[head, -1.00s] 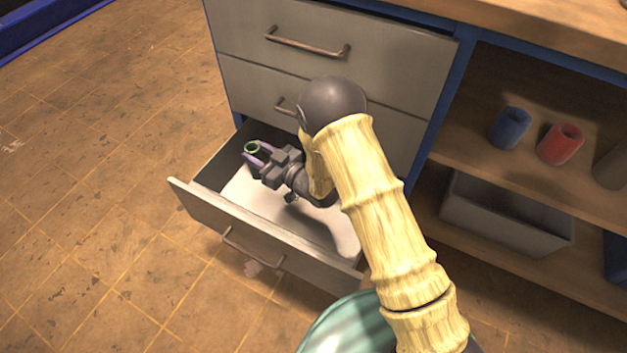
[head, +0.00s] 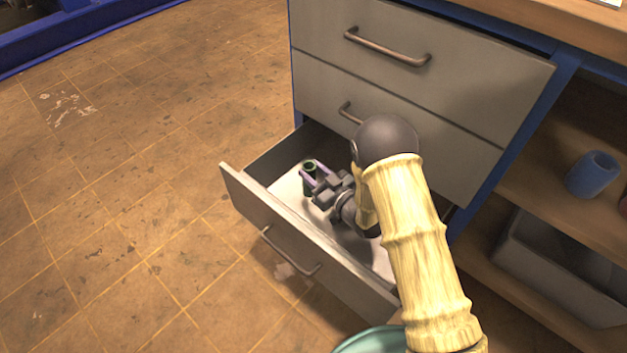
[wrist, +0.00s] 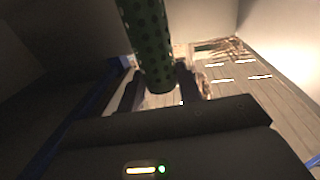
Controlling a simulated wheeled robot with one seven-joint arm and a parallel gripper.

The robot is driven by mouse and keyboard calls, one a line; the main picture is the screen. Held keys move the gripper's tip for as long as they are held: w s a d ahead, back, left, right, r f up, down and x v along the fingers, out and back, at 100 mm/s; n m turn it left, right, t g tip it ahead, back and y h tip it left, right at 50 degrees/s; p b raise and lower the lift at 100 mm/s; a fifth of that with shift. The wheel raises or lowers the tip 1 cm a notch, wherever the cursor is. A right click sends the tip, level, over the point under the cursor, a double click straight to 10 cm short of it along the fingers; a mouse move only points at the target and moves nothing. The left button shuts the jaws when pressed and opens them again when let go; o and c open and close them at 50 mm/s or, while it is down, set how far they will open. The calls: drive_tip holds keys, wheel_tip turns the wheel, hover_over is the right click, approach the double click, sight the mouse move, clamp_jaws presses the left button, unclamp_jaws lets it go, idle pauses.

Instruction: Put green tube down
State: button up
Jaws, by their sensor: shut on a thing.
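The green tube (head: 309,170) is upright between the fingers of my gripper (head: 315,175), inside the open bottom drawer (head: 262,222). My gripper is shut on it. In the wrist view the green tube (wrist: 148,45) with dark dots fills the upper middle, between the two dark fingers (wrist: 160,88). The tube is near the drawer's far left corner, within its walls. I cannot tell whether its lower end touches the drawer's pale floor.
Two closed drawers (head: 400,95) are above the open one. To the right, a blue cylinder (head: 593,175) stands on a wooden shelf, with a grey bin (head: 560,262) below it. The pale drawer floor around my gripper looks mostly bare.

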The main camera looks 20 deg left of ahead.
drive_tip(key=shift+f+b, duration=0.7)
drive_tip(key=shift+f, duration=0.8)
drive_tip(key=shift+f, duration=0.15)
drive_tip(key=o, duration=1)
